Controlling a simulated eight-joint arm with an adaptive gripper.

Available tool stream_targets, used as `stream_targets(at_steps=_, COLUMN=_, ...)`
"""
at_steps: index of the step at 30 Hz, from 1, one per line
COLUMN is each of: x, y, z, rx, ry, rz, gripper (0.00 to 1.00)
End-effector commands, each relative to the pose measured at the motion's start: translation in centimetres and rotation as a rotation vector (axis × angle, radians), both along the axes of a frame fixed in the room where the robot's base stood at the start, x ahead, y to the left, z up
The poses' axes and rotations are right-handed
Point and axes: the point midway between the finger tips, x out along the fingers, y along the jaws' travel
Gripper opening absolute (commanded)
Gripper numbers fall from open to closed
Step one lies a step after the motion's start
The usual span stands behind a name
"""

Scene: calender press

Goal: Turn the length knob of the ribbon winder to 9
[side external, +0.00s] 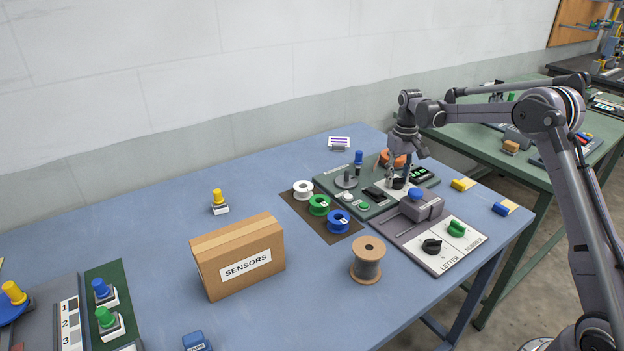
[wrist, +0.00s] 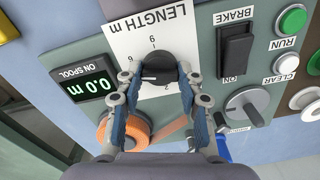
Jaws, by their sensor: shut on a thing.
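The black length knob (wrist: 157,68) sits on a white plate (wrist: 130,35) lettered LENGTH m, which appears upside down in the wrist view. My gripper (wrist: 158,80) is shut on the knob, one blue-padded finger on each side. A pale pointer mark shows on the knob's left side; the fingers and knob hide part of the scale, so I cannot read its exact setting. The ribbon winder (side external: 350,203) is a green panel at the table's right part, with my gripper (side external: 396,178) down over it.
Close to the knob are the black brake switch (wrist: 235,55), a grey lever (wrist: 247,103), the green RUN button (wrist: 291,20) and an orange ribbon roll (wrist: 125,130). A grey unit with a blue knob (side external: 416,194) stands in front. A SENSORS box (side external: 238,256) stands at centre.

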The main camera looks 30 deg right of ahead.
Motion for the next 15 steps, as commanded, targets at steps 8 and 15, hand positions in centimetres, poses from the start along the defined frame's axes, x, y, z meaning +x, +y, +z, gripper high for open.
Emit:
stream_targets(at_steps=8, x=-0.06, y=-0.02, z=0.0, rx=0.0, ry=0.002, rz=-0.262, gripper=0.06)
stream_targets(at_steps=15, x=-0.06, y=-0.02, z=0.0, rx=0.0, ry=0.002, rz=-0.49, gripper=0.06)
